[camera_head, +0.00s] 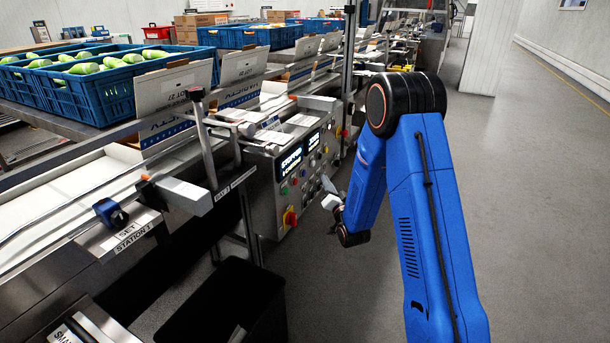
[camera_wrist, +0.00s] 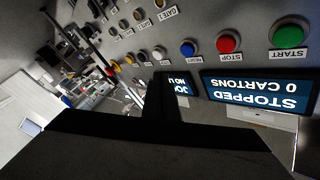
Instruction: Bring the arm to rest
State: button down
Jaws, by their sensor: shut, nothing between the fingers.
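My gripper (camera_head: 328,189) is at the end of my blue arm, just right of the control panel in the head view. It appears small there, close in front of the panel's right side. In the wrist view the dark gripper (camera_wrist: 158,100) reaches up from the bottom in front of the panel, shut and empty. The control panel (camera_head: 295,190) has lit screens, one reading "STOPPED 0 CARTONS" (camera_wrist: 255,92). The wrist view shows a green start button (camera_wrist: 289,33), a red stop button (camera_wrist: 229,42) and a blue button (camera_wrist: 188,48). Whether the gripper touches the panel I cannot tell.
A conveyor line with open cartons (camera_head: 172,85) runs along the left. Blue crates (camera_head: 105,97) of green produce stand behind it. A dark bin (camera_head: 232,305) stands below the line at the front. Grey floor (camera_head: 540,200) is clear on the right.

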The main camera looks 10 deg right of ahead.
dwell(0.4)
jog(key=s+d+r+n+g+h, duration=0.15)
jog(key=s+r+g, duration=0.25)
jog(key=s+r, duration=0.4)
jog(key=s+d+r+n+g+h, duration=0.1)
jog(key=s+d+r+g, duration=0.2)
jog(key=s+r, duration=0.45)
jog(key=s+d+n+g, duration=0.1)
jog(key=s+n+g, duration=0.2)
jog(key=s, duration=3.5)
jog(key=g, duration=0.4)
jog(key=shift+s+d+g, duration=0.3)
jog(key=shift+s, duration=0.1)
jog(key=shift+f+h, duration=0.1)
jog(key=shift+h, duration=0.15)
